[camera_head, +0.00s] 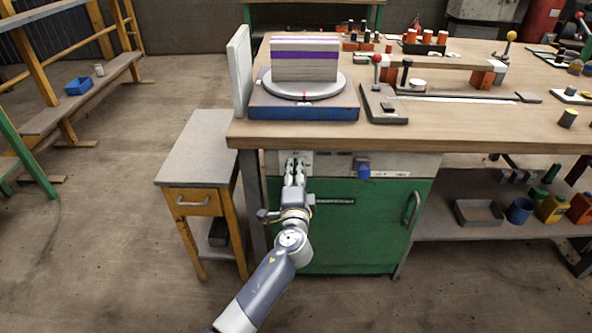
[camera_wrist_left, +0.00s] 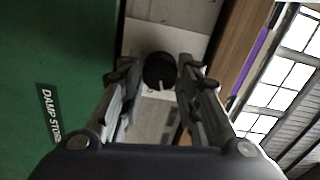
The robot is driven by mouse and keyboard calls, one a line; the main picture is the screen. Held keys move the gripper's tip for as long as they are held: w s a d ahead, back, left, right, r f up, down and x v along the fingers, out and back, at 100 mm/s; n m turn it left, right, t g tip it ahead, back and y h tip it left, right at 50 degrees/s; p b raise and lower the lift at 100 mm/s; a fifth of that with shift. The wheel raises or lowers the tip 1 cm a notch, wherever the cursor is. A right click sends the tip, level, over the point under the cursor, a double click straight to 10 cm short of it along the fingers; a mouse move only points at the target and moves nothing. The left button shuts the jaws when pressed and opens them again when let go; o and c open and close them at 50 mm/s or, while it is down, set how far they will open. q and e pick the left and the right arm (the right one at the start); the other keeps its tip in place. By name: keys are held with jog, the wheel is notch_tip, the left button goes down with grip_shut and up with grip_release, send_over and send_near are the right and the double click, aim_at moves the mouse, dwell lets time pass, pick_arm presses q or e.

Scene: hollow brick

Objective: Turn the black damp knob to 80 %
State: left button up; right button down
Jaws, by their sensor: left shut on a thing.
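The black damp knob (camera_wrist_left: 158,71) sits on a pale plate under the bench top. It shows in the left wrist view between my fingers, with a short white pointer mark toward the bottom of the picture. My left gripper (camera_head: 294,163) reaches up to the panel below the bench edge and hides the knob in the head view. In the left wrist view my left gripper (camera_wrist_left: 154,74) has a finger on each side of the knob and is shut on it. The scale around the knob is too small to read. My right gripper is not in view.
A blue knob (camera_head: 363,169) sits on the same panel, to the right. A green cabinet door (camera_head: 372,228) is below, with a label (camera_wrist_left: 49,115) reading "DAMP STOR...". A small side table (camera_head: 196,150) stands close on the left. The floor in front is free.

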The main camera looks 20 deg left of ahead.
pick_arm(q)
jog(key=shift+m+p, duration=1.1)
jog(key=shift+m, duration=1.9)
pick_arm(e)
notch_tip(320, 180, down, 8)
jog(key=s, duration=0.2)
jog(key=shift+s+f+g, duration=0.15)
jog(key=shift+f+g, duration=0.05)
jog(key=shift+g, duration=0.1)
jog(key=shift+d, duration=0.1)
pick_arm(q)
jog(key=o, duration=1.1)
jog(key=shift+c, duration=0.2)
jog(key=v, duration=1.2)
